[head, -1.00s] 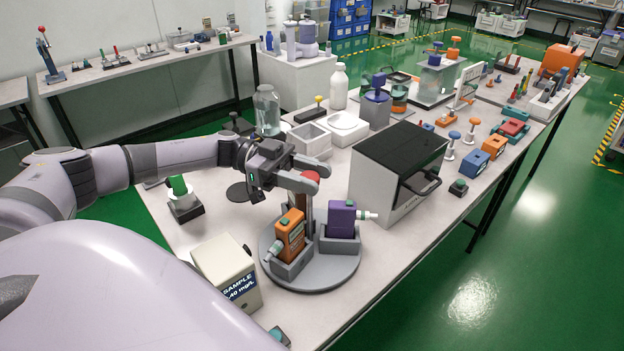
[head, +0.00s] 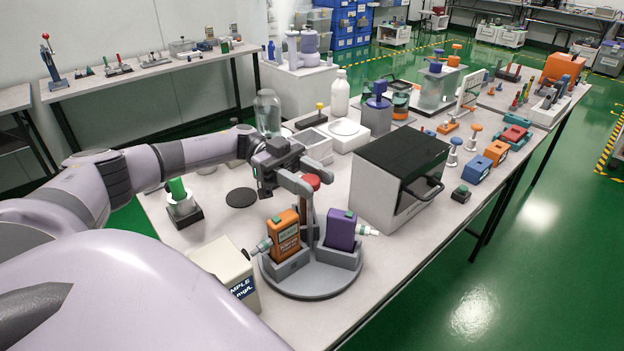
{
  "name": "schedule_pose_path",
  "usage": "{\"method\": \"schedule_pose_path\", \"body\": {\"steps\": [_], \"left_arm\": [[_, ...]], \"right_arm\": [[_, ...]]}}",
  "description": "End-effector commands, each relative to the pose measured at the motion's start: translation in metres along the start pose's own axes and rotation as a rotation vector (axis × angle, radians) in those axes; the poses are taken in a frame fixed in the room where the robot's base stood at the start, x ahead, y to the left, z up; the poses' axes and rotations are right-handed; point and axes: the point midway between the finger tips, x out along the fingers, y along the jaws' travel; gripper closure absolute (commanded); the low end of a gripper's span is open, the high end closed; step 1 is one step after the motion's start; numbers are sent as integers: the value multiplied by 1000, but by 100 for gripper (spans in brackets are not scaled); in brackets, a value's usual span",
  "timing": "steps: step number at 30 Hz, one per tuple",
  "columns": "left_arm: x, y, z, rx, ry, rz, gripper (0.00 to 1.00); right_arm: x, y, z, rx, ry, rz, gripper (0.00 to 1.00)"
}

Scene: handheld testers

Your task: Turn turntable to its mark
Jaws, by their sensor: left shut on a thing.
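The round grey turntable (head: 308,287) lies on the table in the head view. An orange tester (head: 284,235) and a purple tester (head: 341,230) stand in grey holders on it, the orange one left and the purple one right. A grey post with a red knob (head: 312,180) rises behind them. My left gripper (head: 308,187) is shut on the red knob from the left and partly hides it. I cannot make out a mark on the turntable. My right gripper is not in view.
A cream sample box (head: 226,268) stands close to the left of the turntable. A black-topped boxy instrument (head: 400,170) stands close behind and right. A green-capped device (head: 181,200) and a black disc (head: 242,197) are farther left.

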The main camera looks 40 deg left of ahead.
Motion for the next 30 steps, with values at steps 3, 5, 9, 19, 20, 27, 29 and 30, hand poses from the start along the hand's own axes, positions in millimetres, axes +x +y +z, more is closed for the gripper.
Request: {"method": "schedule_pose_path", "body": {"steps": [3, 5, 9, 19, 20, 27, 29, 30], "left_arm": [[1, 0, 0, 0, 2, 4, 100], [1, 0, 0, 0, 2, 4, 100], [1, 0, 0, 0, 1, 4, 100], [0, 0, 0, 0, 0, 1, 36], [0, 0, 0, 0, 0, 1, 36], [-22, -1, 2, 1, -1, -2, 36], [-30, -1, 2, 2, -1, -2, 36], [-36, -1, 2, 2, -1, -3, 36]], "right_arm": [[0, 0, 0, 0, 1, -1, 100], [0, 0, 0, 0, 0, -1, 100], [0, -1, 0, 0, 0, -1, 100], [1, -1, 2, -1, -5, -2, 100], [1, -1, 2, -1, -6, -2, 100], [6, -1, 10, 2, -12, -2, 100], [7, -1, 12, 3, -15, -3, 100], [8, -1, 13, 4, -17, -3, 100]]}}
